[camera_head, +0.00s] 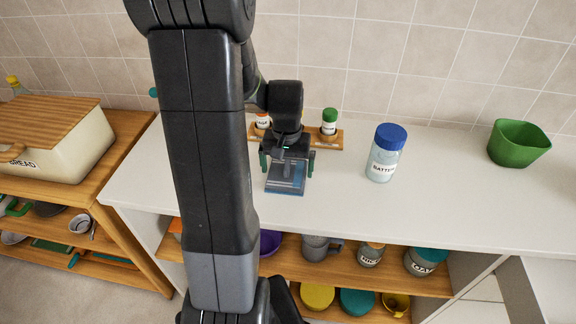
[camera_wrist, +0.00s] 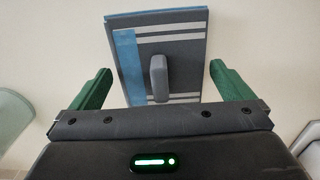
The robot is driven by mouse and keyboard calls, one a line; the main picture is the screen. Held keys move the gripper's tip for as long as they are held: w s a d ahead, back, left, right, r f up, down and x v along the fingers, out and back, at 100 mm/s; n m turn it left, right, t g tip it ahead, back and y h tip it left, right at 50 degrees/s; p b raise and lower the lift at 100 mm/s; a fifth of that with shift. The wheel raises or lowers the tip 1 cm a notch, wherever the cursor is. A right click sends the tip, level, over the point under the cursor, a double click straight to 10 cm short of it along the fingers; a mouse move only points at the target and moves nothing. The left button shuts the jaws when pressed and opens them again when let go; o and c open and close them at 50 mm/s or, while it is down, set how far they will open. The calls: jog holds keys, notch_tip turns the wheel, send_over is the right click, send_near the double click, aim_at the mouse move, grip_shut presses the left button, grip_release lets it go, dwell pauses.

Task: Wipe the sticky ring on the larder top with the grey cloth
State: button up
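The grey cloth (camera_head: 286,186) is a folded pad on the white larder top (camera_head: 345,197). In the wrist view the cloth (camera_wrist: 185,60) has a blue band, pale stripes and a grey upright grip (camera_wrist: 158,78) in its middle. My gripper (camera_head: 287,162) is over the cloth with its green fingers spread. In the wrist view the fingers stand to either side of the grip, with clear gaps between them and it. No sticky ring can be made out; my arm and the cloth hide part of the top.
A wooden rack (camera_head: 343,138) with small jars stands behind my gripper. A blue-lidded battery jar (camera_head: 384,155) is to the right, and a green pot (camera_head: 518,145) is farther right. The top between and in front of them is clear. A bread box (camera_head: 62,150) stands on the left shelf unit.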

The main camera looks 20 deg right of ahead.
jog(key=shift+f+b, duration=0.55)
jog(key=shift+f, duration=0.15)
dwell(0.4)
jog(key=c, duration=0.9)
jog(key=shift+r+p, duration=2)
jog(key=shift+r, duration=0.55)
